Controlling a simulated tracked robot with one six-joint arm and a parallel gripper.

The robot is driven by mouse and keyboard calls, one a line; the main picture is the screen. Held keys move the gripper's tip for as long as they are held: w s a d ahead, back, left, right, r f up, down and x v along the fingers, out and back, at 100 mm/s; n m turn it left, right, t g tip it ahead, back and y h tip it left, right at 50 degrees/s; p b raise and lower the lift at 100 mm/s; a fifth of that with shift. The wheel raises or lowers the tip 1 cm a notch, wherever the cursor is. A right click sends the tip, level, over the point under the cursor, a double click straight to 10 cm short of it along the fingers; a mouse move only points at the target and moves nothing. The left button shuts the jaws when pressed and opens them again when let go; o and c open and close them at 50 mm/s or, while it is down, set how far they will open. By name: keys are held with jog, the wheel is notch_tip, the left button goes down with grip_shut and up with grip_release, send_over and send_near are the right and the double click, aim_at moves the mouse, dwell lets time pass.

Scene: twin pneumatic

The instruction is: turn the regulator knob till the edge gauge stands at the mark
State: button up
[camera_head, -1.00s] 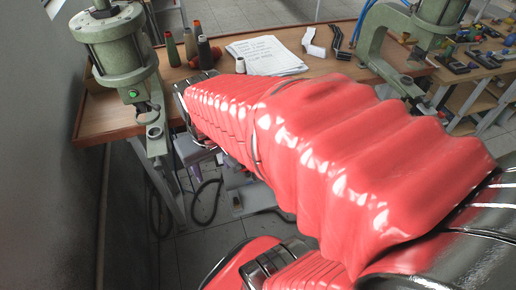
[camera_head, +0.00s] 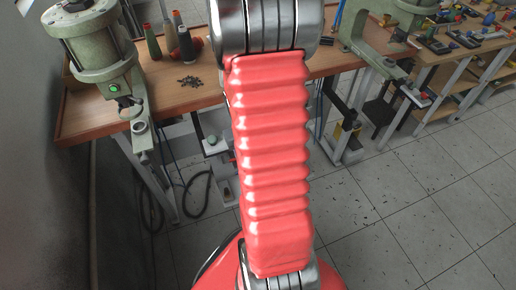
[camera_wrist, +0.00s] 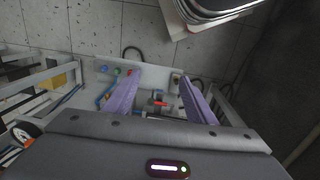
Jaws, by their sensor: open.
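My gripper (camera_wrist: 159,76) shows in the wrist view with its two purple fingers apart and nothing held between them. A small red part (camera_wrist: 160,103), possibly the regulator knob, lies between the fingers in the picture on a pale panel below; I cannot tell its distance, and no contact shows. A round white dial (camera_wrist: 25,133) at the lower left looks like a gauge, partly cut off by my gripper body. Its needle and mark are too small to read. In the head view my red-sleeved arm stands in front and the gripper is not seen.
A green press (camera_head: 95,50) stands at the left end of the wooden bench (camera_head: 95,118), and another (camera_head: 390,42) stands at the right. Spools (camera_head: 152,42) stand on the bench. A black cable (camera_head: 200,190) hangs below. The tiled floor (camera_head: 420,200) at right is open.

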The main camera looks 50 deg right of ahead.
jog(key=s+d+f, duration=0.2)
jog(key=d+f, duration=0.2)
jog(key=f, duration=0.3)
jog(key=s+d+f+t, duration=0.1)
jog(key=s+d+f, duration=0.15)
jog(key=f, duration=0.55)
jog(key=s+d+f, duration=0.1)
jog(key=d+f, duration=0.3)
jog(key=f, duration=0.3)
notch_tip(320, 180, down, 18)
jog(key=s+t+h, duration=0.2)
jog(key=t, duration=0.4)
jog(key=w+d+r+n+t+h, duration=0.2)
jog(key=w+r+t+h, duration=0.4)
jog(key=r+t, duration=0.3)
notch_tip(320, 180, up, 3)
jog(key=shift+d+r, duration=0.1)
jog(key=shift+d, duration=0.45)
jog(key=shift+w, duration=0.1)
